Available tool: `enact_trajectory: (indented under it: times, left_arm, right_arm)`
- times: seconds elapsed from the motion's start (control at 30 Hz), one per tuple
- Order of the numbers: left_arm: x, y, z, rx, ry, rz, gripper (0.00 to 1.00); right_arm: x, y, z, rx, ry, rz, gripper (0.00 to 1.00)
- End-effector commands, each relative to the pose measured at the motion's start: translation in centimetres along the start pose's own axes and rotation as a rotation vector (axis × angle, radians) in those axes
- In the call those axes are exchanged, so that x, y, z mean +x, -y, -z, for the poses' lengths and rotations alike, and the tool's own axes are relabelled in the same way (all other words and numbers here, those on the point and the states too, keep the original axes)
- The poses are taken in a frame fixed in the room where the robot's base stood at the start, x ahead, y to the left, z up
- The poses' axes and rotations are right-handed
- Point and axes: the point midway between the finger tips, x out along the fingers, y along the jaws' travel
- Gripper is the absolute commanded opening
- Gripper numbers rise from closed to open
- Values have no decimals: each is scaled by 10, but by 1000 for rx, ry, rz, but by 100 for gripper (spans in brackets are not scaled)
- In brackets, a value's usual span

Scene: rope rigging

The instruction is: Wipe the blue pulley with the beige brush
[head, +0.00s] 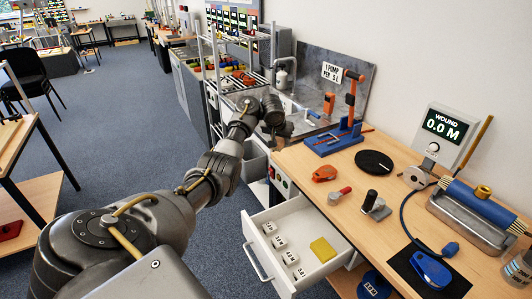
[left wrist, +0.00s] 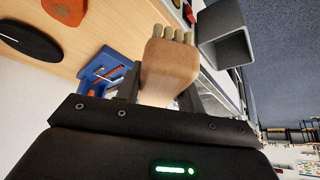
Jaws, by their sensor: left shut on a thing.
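The blue pulley (head: 430,268) lies on a black mat (head: 455,285) at the front right of the wooden bench in the head view. My left gripper (head: 275,122) is far from it, at the bench's far left end by the sink. In the left wrist view, my left gripper (left wrist: 160,98) is shut on the beige brush (left wrist: 170,65), a rounded block with several pale tufts pointing away from the gripper. In the head view the brush is mostly hidden by the gripper. My right gripper is not in view.
An open white drawer (head: 262,222) with a yellow block (head: 322,249) juts from the bench. An orange pulley (head: 324,173), black disc (head: 374,162), blue stand (head: 335,138), winder display (head: 440,135) and blue roller (head: 475,205) stand on the bench. A blue hose crosses near the mat.

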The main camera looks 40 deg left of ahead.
Motion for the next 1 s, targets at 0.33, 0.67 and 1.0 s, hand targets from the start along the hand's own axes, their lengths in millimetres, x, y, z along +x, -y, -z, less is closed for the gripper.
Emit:
enact_trajectory:
  times: [0.33,0.67,1.0]
  left_arm:
    - [-17,-89,-34,130,-5,-65,20]
    - [-51,-174,-108,319,-4,-178,20]
    - [-162,-234,-228,876,0,-497,20]
  right_arm:
    - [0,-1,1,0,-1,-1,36]
    - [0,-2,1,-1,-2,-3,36]
    - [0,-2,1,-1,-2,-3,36]
